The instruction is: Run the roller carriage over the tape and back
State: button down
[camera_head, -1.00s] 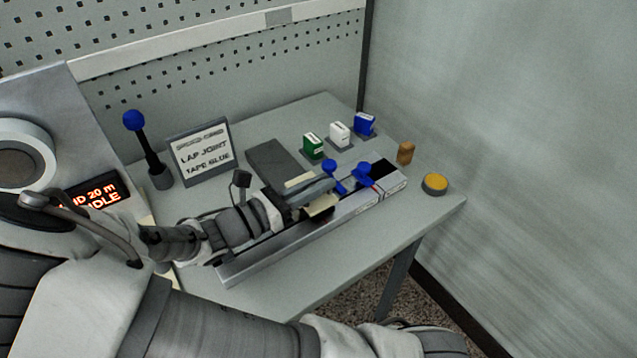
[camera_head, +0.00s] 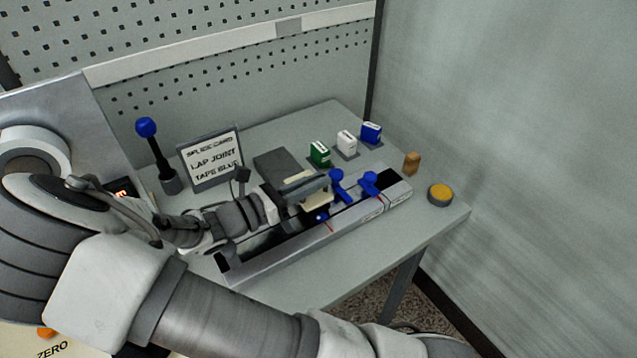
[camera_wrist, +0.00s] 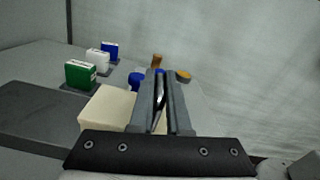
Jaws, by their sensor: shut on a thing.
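My gripper (camera_head: 318,186) reaches over the long metal splice track (camera_head: 270,262) from the left, with its fingers closed. It is shut on what I take to be the roller carriage, a cream block (camera_head: 316,200) under and beside the fingers. In the wrist view the cream block (camera_wrist: 105,107) shows left of the closed fingers (camera_wrist: 161,75); the exact grip is hidden. A small blue piece (camera_head: 322,216) with a red line beside it lies in the track just in front of the block. I cannot make out the tape itself clearly.
Two blue knobbed levers (camera_head: 338,184) (camera_head: 370,183) stand on the track right of my gripper. Behind are a dark grey box (camera_head: 283,164), green, white and blue small boxes (camera_head: 320,153), and a splice card (camera_head: 212,160). A yellow button (camera_head: 440,194) sits near the right edge.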

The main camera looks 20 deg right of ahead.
jog(key=c, duration=0.9)
grip_release()
notch_tip(320, 180, up, 4)
jog(key=shift+r+p, duration=0.1)
jog(key=shift+p, duration=0.5)
jog(key=s+d+r, duration=0.2)
jog(key=d, duration=0.1)
jog(key=s+d+r+p, duration=0.1)
jog(key=d+r, duration=0.1)
jog(key=d, duration=0.1)
jog(key=s+d+r+p, duration=0.1)
jog(key=s+d+r, duration=0.1)
jog(key=d, duration=0.2)
jog(key=shift+s+d+r, duration=0.1)
jog(key=shift+s+r, duration=0.2)
jog(key=shift+r, duration=0.1)
